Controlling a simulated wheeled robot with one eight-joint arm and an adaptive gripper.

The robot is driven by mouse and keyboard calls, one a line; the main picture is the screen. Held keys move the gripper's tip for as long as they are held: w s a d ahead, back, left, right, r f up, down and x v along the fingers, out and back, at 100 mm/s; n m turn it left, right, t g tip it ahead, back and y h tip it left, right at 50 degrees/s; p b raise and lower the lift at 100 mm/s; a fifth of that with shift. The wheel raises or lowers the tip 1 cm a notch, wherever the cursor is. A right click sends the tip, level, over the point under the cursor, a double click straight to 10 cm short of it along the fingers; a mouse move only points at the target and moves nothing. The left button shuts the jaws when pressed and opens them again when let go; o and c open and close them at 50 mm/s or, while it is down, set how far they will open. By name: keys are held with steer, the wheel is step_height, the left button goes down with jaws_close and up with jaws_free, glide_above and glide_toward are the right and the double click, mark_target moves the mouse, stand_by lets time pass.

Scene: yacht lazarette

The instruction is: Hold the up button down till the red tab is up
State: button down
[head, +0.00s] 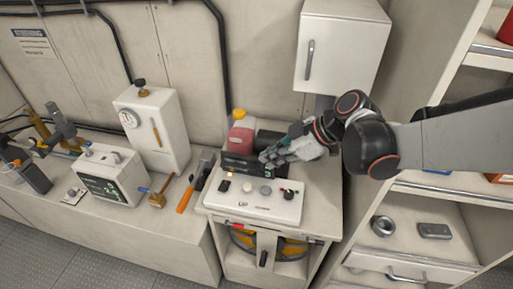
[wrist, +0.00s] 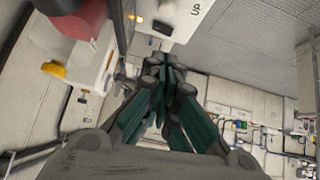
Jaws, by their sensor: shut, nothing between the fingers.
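I cannot tell which one is the up button. My gripper (head: 266,157) is shut and empty, above the back edge of the box, apart from the buttons. I cannot make out the red tab for certain.
A dark display (head: 240,165) and a red-and-yellow container (head: 241,138) stand behind the box. An orange-handled hammer (head: 186,199) lies to its left. A white wall cabinet (head: 341,50) hangs above. Shelves (head: 430,215) stand at the right.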

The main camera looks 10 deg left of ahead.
steer(key=b, duration=0.2)
glide_above(245, 186)
steer(key=d, duration=0.1)
step_height(245, 186, down, 7)
steer(key=shift+s+f, duration=0.15)
step_height(245, 186, down, 2)
steer(key=shift+d+f, duration=0.1)
steer(key=shift+f, duration=0.15)
steer(key=shift+f+b, duration=0.4)
steer(key=shift+f, duration=0.3)
steer(key=shift+f, duration=0.15)
steer(key=shift+f+b, duration=0.7)
steer(key=shift+b, duration=0.1)
steer(key=shift+d+f+b, duration=0.25)
steer(key=shift+f+b, duration=0.05)
stand_by(0.4)
